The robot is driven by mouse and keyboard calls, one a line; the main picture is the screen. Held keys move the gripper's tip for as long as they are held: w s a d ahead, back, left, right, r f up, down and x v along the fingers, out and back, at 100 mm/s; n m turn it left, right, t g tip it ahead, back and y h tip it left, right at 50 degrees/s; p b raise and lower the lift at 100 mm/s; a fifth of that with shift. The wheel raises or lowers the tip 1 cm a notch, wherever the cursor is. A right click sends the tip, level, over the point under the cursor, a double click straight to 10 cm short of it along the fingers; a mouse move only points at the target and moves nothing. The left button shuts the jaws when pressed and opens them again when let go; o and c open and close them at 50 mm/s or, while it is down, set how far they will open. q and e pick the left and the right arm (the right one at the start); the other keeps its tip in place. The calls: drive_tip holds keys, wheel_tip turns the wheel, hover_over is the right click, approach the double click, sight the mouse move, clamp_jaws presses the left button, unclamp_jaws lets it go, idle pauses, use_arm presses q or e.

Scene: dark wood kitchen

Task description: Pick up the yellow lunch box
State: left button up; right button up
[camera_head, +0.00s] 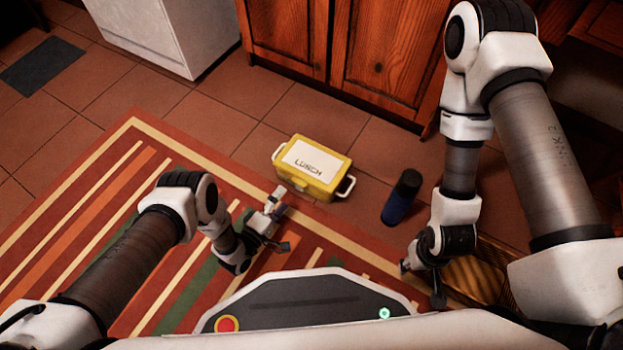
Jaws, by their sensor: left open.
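The yellow lunch box (318,186) sits upright on the tiled floor, at the edge of the striped rug in the middle of the view. It has a white top panel reading "LUNCH" and a pale handle at each end. My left gripper (281,222) is open and empty over the rug, just below and left of the box in the picture, apart from it. My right gripper (421,283) hangs at the lower right, well away from the box. I cannot tell whether its fingers are open or shut.
Wooden cabinets (345,50) and a white appliance (165,30) line the back. A woven brown item (482,275) lies beside my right gripper. The rug (95,225) is clear on the left.

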sight(297, 186)
use_arm(q)
wheel_tip(297, 186, down, 3)
drive_tip(key=shift+f+b, duration=0.15)
drive_tip(key=shift+b, duration=0.4)
drive_tip(key=shift+w+d, duration=0.15)
drive_tip(key=shift+w, duration=0.1)
drive_tip(key=b+x, duration=0.3)
drive_tip(key=x, duration=0.3)
drive_tip(key=shift+w+d, duration=0.2)
drive_tip(key=shift+w, duration=0.05)
drive_tip(key=shift+w+d, duration=0.15)
use_arm(e)
drive_tip(key=f, duration=0.5)
drive_tip(key=shift+w+d+f, duration=0.1)
drive_tip(key=shift+w+f, duration=0.25)
use_arm(q)
drive_tip(key=c, duration=1.5)
drive_tip(key=shift+r, duration=0.2)
